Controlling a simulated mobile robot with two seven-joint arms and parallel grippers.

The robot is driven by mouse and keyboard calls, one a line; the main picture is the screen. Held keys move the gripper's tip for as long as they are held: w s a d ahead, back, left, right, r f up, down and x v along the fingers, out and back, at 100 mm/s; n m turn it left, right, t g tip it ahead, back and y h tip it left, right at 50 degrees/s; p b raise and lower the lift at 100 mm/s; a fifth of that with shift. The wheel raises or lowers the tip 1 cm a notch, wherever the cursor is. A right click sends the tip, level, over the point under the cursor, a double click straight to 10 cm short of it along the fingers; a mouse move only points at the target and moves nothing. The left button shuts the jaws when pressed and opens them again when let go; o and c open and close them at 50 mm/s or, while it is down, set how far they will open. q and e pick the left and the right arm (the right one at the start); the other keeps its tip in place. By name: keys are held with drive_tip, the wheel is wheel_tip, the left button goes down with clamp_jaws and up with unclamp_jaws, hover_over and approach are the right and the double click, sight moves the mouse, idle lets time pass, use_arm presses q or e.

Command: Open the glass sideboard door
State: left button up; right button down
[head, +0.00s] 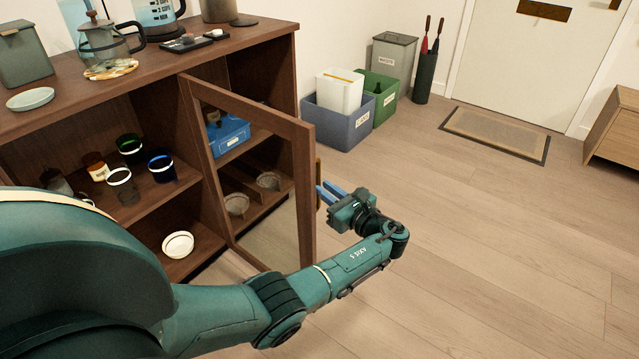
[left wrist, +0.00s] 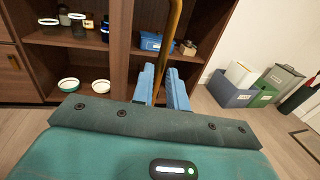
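The glass sideboard door (head: 302,200) has a dark wood frame and stands partly open, swung out from the cabinet. An upright brass-coloured handle (head: 318,183) is on its free edge. My left gripper (head: 327,192) has blue fingers at this handle. In the left wrist view the handle (left wrist: 169,45) runs down between the two fingers of the left gripper (left wrist: 162,82), which look closed around it. Any contact is partly hidden. My right gripper is in neither view.
The sideboard (head: 150,62) holds cups, bowls and a blue bin (head: 228,135) on its shelves. A glass teapot (head: 108,45) and other kitchen items stand on top. Crates (head: 340,122) line the wall beyond the door. The wood floor (head: 480,220) on the right is clear.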

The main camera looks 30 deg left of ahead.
use_arm(q)
drive_tip(key=v, duration=0.9)
drive_tip(key=shift+s+d+p, duration=0.15)
drive_tip(key=shift+d+p, duration=0.15)
drive_tip(key=shift+d, duration=0.1)
